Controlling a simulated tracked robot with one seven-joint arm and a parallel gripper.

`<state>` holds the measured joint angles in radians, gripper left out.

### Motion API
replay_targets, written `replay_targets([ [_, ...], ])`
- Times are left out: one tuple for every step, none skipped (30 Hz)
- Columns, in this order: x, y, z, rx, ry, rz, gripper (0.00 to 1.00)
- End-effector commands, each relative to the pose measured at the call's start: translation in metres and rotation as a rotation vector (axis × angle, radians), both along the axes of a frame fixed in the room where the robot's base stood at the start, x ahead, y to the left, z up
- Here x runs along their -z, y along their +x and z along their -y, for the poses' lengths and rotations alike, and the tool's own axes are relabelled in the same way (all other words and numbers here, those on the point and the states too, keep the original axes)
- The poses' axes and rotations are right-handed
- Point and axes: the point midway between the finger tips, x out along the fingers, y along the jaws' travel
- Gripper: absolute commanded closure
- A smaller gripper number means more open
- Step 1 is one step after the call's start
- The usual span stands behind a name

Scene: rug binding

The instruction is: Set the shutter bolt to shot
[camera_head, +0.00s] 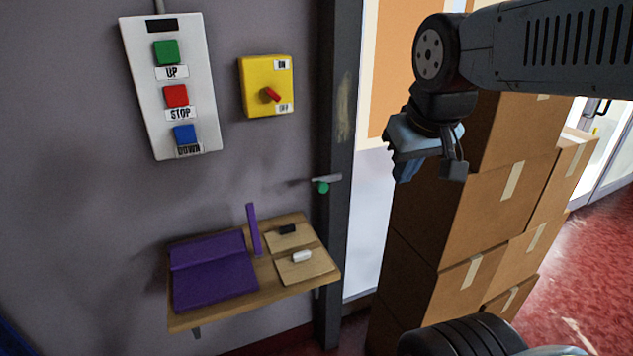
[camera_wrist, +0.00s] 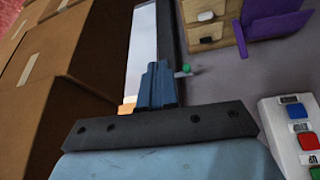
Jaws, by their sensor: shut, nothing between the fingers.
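The shutter bolt (camera_head: 327,180) is a small grey bar with a green knob (camera_head: 322,188) on the dark door post, right of the shelf. The knob also shows in the wrist view (camera_wrist: 187,69), just right of my fingertips there. Whether the bolt is shot or drawn I cannot tell. My gripper (camera_head: 404,172) is shut and empty, its blue fingers together (camera_wrist: 157,68). In the head view it hangs to the right of the bolt, in front of the cardboard boxes, apart from the knob.
The wooden shelf (camera_head: 222,314) carries purple pieces (camera_head: 213,274) and two small blocks. A button panel (camera_head: 143,95) and a yellow switch box (camera_head: 252,72) are on the wall above. Stacked cardboard boxes (camera_head: 430,220) stand close to my gripper on the right.

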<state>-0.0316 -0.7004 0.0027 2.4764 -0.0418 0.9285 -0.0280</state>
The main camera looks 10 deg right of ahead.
Motion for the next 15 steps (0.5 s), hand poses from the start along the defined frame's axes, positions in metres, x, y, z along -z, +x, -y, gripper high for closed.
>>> replay_targets([
  [0.002, 0.005, -0.001, -0.028, -0.023, -0.026, 1.00],
  [0.002, 0.008, -0.001, -0.048, -0.041, -0.042, 1.00],
  [0.003, 0.012, -0.002, -0.076, -0.064, -0.065, 1.00],
  [0.004, 0.016, -0.003, -0.100, -0.083, -0.082, 1.00],
  [0.005, 0.019, -0.004, -0.122, -0.102, -0.099, 1.00],
  [0.006, 0.023, -0.005, -0.151, -0.127, -0.123, 1.00],
  [0.007, 0.027, -0.007, -0.174, -0.145, -0.138, 1.00],
  [0.008, 0.030, -0.007, -0.197, -0.165, -0.155, 1.00],
  [0.009, 0.034, -0.009, -0.227, -0.189, -0.178, 1.00],
  [0.010, 0.038, -0.010, -0.250, -0.209, -0.194, 1.00],
  [0.011, 0.041, -0.011, -0.272, -0.227, -0.210, 1.00],
  [0.013, 0.046, -0.013, -0.302, -0.253, -0.232, 1.00],
  [0.014, 0.049, -0.015, -0.325, -0.271, -0.249, 1.00],
  [0.014, 0.053, -0.016, -0.348, -0.291, -0.264, 1.00],
  [0.016, 0.058, -0.019, -0.378, -0.316, -0.285, 1.00],
])
